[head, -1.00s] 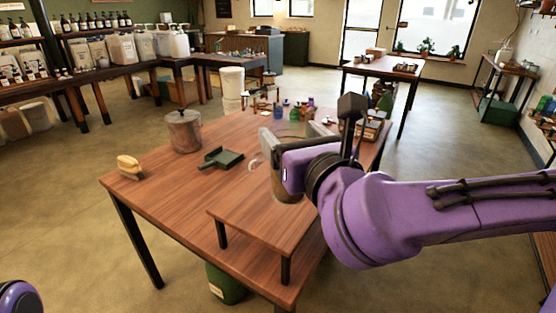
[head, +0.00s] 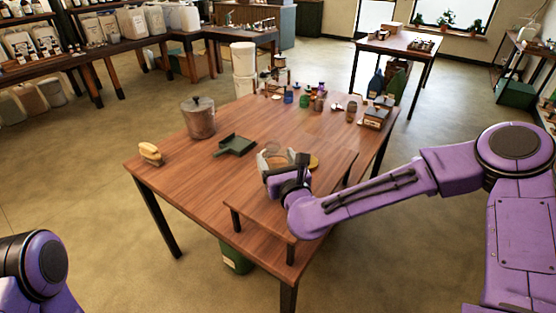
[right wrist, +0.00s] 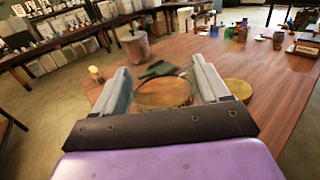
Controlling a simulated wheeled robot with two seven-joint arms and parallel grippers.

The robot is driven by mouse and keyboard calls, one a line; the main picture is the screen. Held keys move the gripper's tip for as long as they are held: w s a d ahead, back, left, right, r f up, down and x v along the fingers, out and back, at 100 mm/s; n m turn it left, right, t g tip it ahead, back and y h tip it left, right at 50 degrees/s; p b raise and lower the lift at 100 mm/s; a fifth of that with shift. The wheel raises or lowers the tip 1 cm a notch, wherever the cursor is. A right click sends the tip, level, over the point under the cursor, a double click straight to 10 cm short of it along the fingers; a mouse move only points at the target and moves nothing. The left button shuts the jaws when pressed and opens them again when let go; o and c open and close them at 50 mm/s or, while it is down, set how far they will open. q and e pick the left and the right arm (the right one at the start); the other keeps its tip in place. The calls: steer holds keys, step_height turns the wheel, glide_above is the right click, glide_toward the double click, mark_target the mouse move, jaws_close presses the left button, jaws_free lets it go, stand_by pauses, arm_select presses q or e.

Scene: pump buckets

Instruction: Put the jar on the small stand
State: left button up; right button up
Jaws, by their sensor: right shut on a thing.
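The jar (right wrist: 163,93), of clear glass with a brownish look, sits between the two fingers of my right gripper (right wrist: 160,78) in the right wrist view. In the head view my right gripper (head: 281,160) is shut on the jar (head: 267,157), which it partly hides. The small stand (head: 262,208) is a low wooden platform with dark legs at the table's front right. The jar is at the stand's far edge; I cannot tell whether its base touches anything. Only part of my left arm shows at lower left; its gripper is out of view.
A lidded metal pot (head: 198,118), a brush (head: 150,153) and a green dustpan (head: 235,145) stand on the table's left part. A round yellowish disc (head: 314,162) lies right of the jar. Several small bottles (head: 304,99) and a wooden box (head: 376,117) stand at the back.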

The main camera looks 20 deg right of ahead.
steer(key=shift+f, duration=0.55)
steer(key=shift+f+b, duration=0.25)
steer(key=shift+b, duration=0.1)
steer(key=o, duration=1.8)
steer(key=shift+c, duration=0.2)
steer(key=s+p, duration=0.8)
steer(key=s, duration=0.4)
steer(key=shift+r+p, duration=0.2)
steer(key=shift+p, duration=0.15)
